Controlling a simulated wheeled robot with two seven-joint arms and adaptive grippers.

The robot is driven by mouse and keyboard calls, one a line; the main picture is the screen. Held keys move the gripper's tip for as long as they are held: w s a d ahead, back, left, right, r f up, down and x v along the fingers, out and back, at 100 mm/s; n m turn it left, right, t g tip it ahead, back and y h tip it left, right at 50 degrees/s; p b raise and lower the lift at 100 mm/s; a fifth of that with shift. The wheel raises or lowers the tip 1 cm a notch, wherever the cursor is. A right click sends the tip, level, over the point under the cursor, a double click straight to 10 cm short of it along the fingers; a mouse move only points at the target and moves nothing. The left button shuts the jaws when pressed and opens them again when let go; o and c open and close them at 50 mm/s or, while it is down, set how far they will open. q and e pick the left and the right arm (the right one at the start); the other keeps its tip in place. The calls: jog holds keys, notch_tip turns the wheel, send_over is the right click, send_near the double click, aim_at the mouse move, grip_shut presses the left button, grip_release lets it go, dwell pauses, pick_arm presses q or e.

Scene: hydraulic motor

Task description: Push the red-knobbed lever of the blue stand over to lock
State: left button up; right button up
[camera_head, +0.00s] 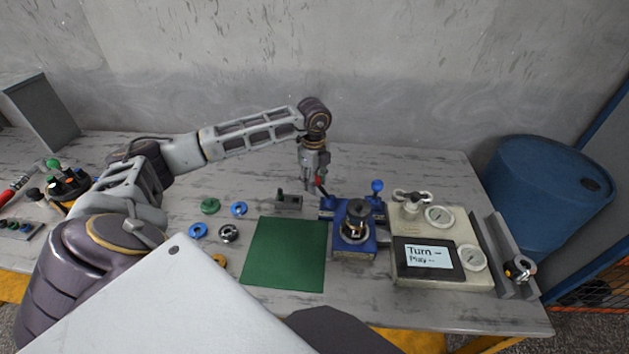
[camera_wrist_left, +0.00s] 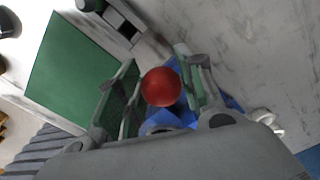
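The blue stand (camera_head: 354,246) stands on the table right of the green mat, with a dark round part (camera_head: 357,215) on it. My left gripper (camera_head: 318,184) points down over the stand's back left corner. The lever's red knob (camera_head: 319,180) shows small at its fingertips. In the left wrist view the red knob (camera_wrist_left: 161,87) sits between the two spread fingers of the gripper (camera_wrist_left: 157,80). A small gap shows on its left; whether the right finger touches it I cannot tell. The lever's rod is hidden under the knob. My right gripper is out of view.
A blue-knobbed lever (camera_head: 376,187) rises at the stand's back right. A beige panel with gauges and a screen (camera_head: 440,275) stands close on the right. A grey block (camera_head: 289,200) stands just left of my gripper. The green mat (camera_head: 284,254) is bare.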

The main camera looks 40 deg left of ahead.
pick_arm(q)
jog(key=shift+o, duration=1)
jog(key=shift+a, duration=0.1)
jog(key=shift+r, duration=0.15)
jog(key=shift+r+p, duration=2)
jog(key=shift+r, duration=0.9)
